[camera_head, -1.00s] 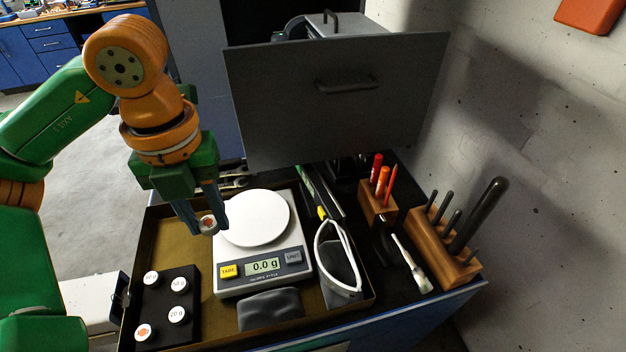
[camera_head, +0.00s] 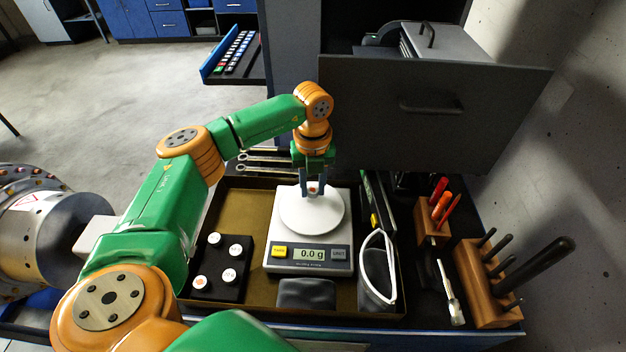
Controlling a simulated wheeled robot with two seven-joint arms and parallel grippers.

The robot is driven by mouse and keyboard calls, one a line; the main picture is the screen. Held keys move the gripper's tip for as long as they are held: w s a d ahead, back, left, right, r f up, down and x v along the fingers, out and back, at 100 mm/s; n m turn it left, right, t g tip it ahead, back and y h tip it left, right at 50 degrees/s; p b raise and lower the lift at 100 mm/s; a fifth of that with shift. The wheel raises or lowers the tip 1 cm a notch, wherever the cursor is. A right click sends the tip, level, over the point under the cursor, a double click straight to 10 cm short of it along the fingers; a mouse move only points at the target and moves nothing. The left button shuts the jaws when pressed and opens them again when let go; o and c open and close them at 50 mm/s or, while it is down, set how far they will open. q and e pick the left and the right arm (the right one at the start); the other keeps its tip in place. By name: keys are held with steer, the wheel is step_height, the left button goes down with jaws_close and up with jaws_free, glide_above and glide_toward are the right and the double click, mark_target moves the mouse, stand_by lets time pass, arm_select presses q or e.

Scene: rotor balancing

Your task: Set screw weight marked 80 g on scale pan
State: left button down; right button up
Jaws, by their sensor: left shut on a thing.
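My left gripper (camera_head: 313,193) points down over the round white scale pan (camera_head: 312,220). It is shut on a small screw weight (camera_head: 314,188) with a reddish mark on its pale top; the number is too small to read. The weight is at or just above the back part of the pan; I cannot tell whether it touches. The scale (camera_head: 268,262) stands in the shallow tray, and its display (camera_head: 309,254) reads 0.0 g. My right gripper is not in view.
A black block (camera_head: 239,286) holding several white-topped weights sits left of the scale. A dark pouch (camera_head: 306,293) lies in front, and a white-rimmed pouch (camera_head: 377,270) is at the right. Wooden tool holders (camera_head: 482,285) stand further right. A grey panel (camera_head: 440,125) rises behind.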

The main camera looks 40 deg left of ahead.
mark_target(313, 189)
arm_select(q)
steer(key=shift+f, duration=0.3)
steer(key=shift+f+b, duration=0.35)
steer(key=c, duration=0.6)
jaws_free()
steer(key=shift+r, duration=0.1)
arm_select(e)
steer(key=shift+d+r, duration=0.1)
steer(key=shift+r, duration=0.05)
arm_select(q)
steer(key=shift+r, duration=0.1)
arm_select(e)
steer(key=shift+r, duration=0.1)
arm_select(q)
step_height(313, 189, up, 7)
steer(key=b, duration=0.2)
steer(key=shift+r+b, duration=0.2)
steer(key=shift+b, duration=0.2)
step_height(313, 189, up, 5)
steer(key=shift+f, duration=0.1)
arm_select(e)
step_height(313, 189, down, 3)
arm_select(q)
steer(key=shift+f, duration=0.1)
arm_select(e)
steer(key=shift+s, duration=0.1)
